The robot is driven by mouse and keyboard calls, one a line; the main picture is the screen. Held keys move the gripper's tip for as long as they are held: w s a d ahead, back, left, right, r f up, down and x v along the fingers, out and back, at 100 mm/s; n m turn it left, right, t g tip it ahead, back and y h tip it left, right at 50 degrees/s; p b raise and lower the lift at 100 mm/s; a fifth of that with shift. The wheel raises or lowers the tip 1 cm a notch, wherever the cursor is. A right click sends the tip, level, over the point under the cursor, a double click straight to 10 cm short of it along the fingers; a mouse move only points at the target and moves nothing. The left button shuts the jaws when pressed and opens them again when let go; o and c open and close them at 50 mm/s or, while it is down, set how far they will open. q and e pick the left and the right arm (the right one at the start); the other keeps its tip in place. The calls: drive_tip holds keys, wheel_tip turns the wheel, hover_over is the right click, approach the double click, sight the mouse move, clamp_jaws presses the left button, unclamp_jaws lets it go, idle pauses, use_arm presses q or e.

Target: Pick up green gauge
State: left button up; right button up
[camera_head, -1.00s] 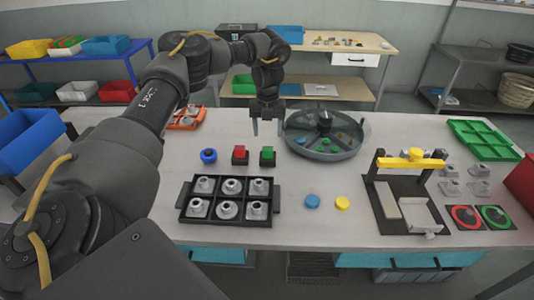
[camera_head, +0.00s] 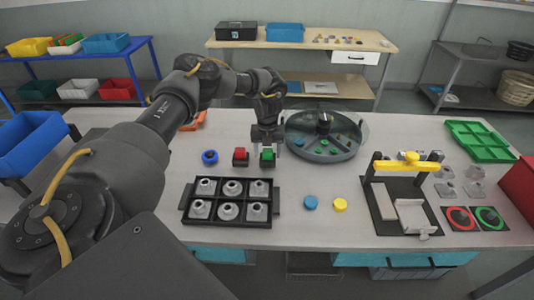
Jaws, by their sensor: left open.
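The green gauge (camera_head: 267,154), a small block with a green top on a dark base, stands on the white table behind the black tray. My left gripper (camera_head: 267,150) is open and points down at it. Its two fingers appear on the left and right of the green block, low near the table. I cannot tell whether they touch it. My right gripper is not in view.
A round tank (camera_head: 301,152) is close on the right. The black tray (camera_head: 234,219) of grey parts lies in front.

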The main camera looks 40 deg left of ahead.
use_arm(q)
drive_tip(key=c, duration=1.1)
drive_tip(key=shift+r, duration=0.1)
drive_tip(key=shift+r+b, duration=0.5)
drive_tip(key=shift+b, duration=0.05)
drive_tip(key=s+r, duration=0.4)
drive_tip(key=s+r+b, duration=0.1)
drive_tip(key=s+r, duration=0.3)
drive_tip(key=s, duration=0.1)
drive_tip(key=s+d+r+b, duration=0.1)
drive_tip(key=s+r, duration=0.3)
drive_tip(key=s, duration=0.1)
drive_tip(key=shift+s, duration=0.1)
